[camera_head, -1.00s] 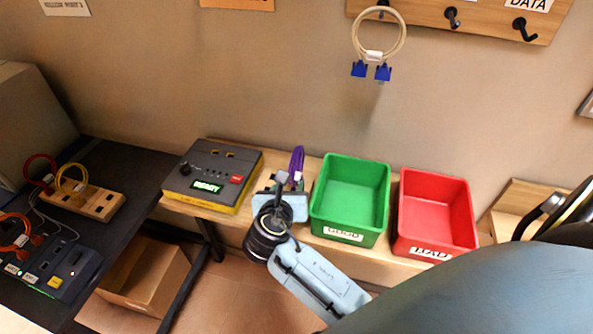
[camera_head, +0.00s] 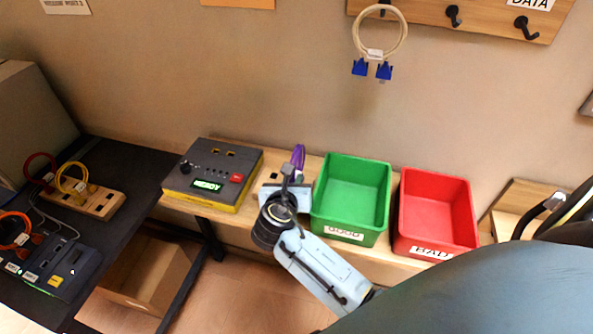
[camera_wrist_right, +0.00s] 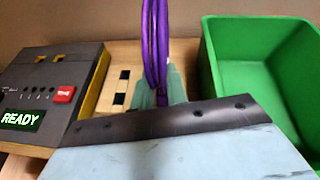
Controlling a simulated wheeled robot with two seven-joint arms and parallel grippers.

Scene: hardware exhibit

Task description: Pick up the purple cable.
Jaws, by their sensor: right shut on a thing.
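The purple cable (camera_head: 298,157) is a coiled loop standing up above the wooden shelf, between the tester box and the green bin. In the right wrist view the purple cable (camera_wrist_right: 155,45) rises from between the greenish fingers. My right gripper (camera_head: 290,184) is shut on the lower end of the cable. The fingers also show in the right wrist view (camera_wrist_right: 161,90), partly hidden by the gripper body. I cannot tell whether the cable's end touches the shelf. My left gripper is not in view.
The grey and yellow tester box (camera_head: 213,174) showing READY stands left of the gripper. The green bin (camera_head: 350,222) labelled GOOD is close on the right, with the red bin (camera_head: 437,229) beyond it. A beige cable with blue plugs (camera_head: 371,68) hangs on the wall rack.

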